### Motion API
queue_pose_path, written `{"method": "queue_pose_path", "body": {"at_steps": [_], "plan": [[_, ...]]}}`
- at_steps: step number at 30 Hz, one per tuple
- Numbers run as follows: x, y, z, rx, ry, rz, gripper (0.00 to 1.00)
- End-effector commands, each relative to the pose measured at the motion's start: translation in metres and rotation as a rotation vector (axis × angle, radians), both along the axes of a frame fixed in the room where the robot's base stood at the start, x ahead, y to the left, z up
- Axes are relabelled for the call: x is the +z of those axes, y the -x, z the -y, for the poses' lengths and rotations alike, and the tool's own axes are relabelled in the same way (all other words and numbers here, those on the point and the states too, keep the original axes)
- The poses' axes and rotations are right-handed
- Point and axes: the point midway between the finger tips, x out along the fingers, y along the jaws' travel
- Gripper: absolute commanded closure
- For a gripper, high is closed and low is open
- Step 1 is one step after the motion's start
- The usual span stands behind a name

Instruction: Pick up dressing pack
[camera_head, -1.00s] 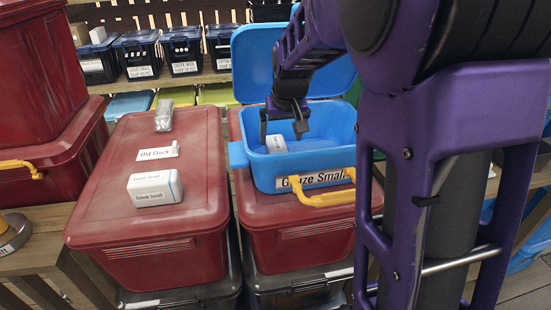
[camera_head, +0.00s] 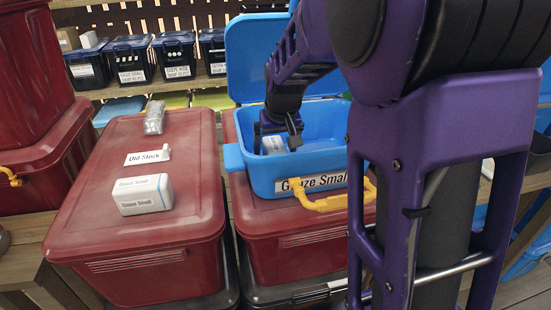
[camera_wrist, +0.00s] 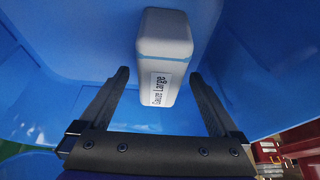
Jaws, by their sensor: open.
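A white pack (camera_head: 273,145) with a blue stripe lies in the open blue bin (camera_head: 262,182), whose front label reads "Gauze Small". In the wrist view, the pack's (camera_wrist: 166,50) label reads "Gauze Large". My gripper (camera_head: 277,132) reaches down into the bin at the pack. In the wrist view, my gripper (camera_wrist: 159,78) is open, with one finger on each side of the pack's near end; I cannot tell whether they touch it. A second white pack (camera_head: 142,195), labelled "Gauze Small", lies on the left red bin's lid (camera_head: 95,215).
The blue bin's lid (camera_head: 258,60) stands open behind it, and its yellow handle (camera_head: 325,202) hangs in front. Dark bins (camera_head: 130,60) line the shelf behind.

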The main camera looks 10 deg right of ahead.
Motion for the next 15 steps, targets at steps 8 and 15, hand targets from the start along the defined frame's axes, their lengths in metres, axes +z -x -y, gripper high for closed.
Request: {"method": "queue_pose_path", "body": {"at_steps": [8,15], "plan": [[-0.0042,0.0001,0.0004,-0.001,0.001,-0.001,0.03],[-0.0052,0.0001,0.0004,0.000,0.001,-0.001,0.03]]}}
